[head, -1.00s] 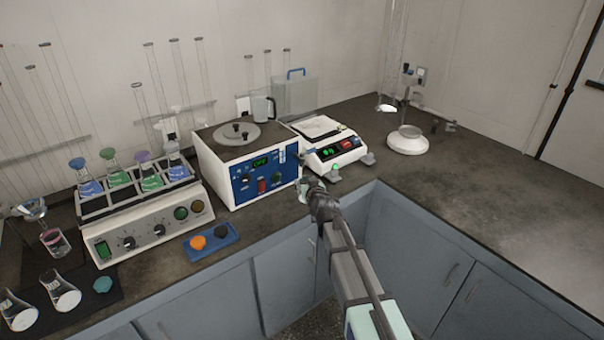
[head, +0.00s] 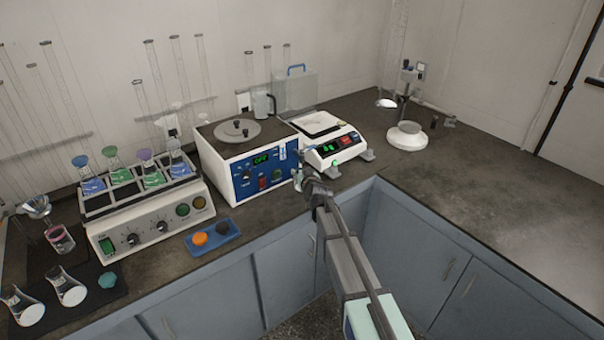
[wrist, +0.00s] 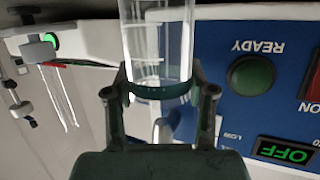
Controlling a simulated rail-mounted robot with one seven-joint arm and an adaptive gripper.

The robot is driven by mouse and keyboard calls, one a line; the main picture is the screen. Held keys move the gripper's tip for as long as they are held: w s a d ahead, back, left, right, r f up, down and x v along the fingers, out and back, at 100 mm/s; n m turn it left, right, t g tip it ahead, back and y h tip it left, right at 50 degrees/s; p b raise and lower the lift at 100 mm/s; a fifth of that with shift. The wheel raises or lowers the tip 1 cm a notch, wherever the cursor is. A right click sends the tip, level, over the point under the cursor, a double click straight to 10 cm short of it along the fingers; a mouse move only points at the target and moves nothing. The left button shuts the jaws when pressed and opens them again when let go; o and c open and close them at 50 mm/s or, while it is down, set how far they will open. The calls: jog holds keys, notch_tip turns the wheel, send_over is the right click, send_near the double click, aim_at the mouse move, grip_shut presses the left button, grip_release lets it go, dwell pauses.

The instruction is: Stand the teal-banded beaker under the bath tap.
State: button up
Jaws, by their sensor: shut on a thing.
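My gripper (head: 302,181) is at the right front corner of the white bath (head: 215,169) with the blue panel. In the wrist view my gripper (wrist: 161,92) is shut on the clear glass beaker (wrist: 160,45), its fingers on either side of the teal band. The beaker is in front of the blue panel, near its green READY button (wrist: 251,75). That view is upside down. In the head view the beaker is small and mostly hidden by my gripper.
A white balance (head: 333,148) stands just right of my gripper. A blue tray (head: 212,237) with an orange and a dark stopper lies at the bench front. A shaker with several flasks (head: 150,222) is to the left. The right bench is largely clear.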

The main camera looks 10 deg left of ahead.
jog(key=shift+f, duration=0.15)
jog(key=o, duration=1.3)
